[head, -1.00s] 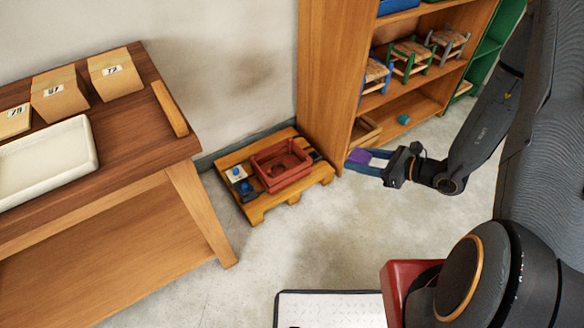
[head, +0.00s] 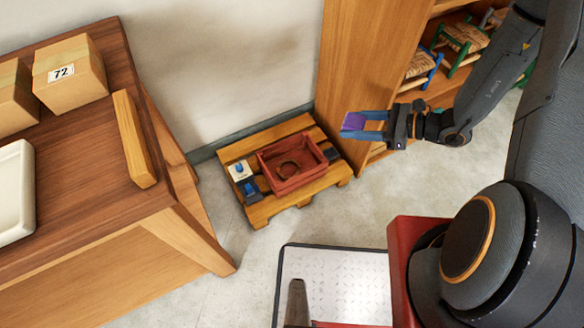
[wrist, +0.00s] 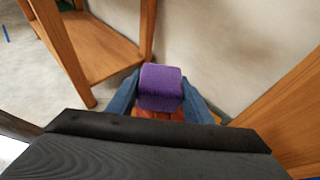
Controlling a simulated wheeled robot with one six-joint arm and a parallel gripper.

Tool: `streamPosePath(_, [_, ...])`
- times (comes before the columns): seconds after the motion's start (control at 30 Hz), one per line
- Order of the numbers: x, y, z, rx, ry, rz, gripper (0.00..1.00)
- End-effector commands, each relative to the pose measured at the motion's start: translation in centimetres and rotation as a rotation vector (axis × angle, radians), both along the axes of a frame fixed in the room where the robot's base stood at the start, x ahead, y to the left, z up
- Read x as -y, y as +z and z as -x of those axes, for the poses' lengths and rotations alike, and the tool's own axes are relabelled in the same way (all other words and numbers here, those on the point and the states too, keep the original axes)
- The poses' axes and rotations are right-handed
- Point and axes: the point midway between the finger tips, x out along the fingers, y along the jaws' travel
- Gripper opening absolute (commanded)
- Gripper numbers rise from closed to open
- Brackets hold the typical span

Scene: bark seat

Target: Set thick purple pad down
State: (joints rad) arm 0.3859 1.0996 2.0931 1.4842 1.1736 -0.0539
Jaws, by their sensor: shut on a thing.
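The thick purple pad (head: 353,121) is a small purple block held at the tips of my gripper (head: 364,126). In the wrist view the purple pad (wrist: 160,87) sits between the two blue fingers of my gripper (wrist: 160,92), which are shut on it. In the head view the gripper points left, in the air just right of a low wooden pallet (head: 262,205). A red crate (head: 296,186) stands on the pallet, with a dark ring-shaped thing inside it.
Small blue-topped things (head: 249,188) lie on the pallet's left side. A wooden shelf unit (head: 365,60) with small woven stools stands behind my arm. A wooden workbench (head: 80,190) with boxes is at left.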

Motion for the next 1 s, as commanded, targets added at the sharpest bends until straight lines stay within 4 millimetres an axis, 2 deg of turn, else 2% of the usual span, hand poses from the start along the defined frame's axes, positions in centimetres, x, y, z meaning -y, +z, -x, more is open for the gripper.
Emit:
streamPosePath(0.03, [-1.8,-1.8,0.7,0.003,0.106,0.002,0.22])
streamPosePath(0.2, [-6.0,-5.1,5.2,0.003,0.481,0.002,0.22])
streamPosePath(0.3, [-7.3,-7.1,8.0,0.003,0.703,0.003,0.22])
streamPosePath(0.4, [-7.8,-9.2,10.5,0.002,0.925,0.002,0.22])
streamPosePath(0.57, [-7.0,-12.8,13.6,0.002,1.281,0.001,0.22])
streamPosePath(0.7, [-5.1,-16.1,14.9,0.002,1.592,0.0,0.22])
streamPosePath(0.87, [-2.2,-19.7,14.4,0.002,1.949,0.0,0.22])
streamPosePath(1.0, [0.0,-22.8,12.1,0.002,2.258,0.0,0.22])
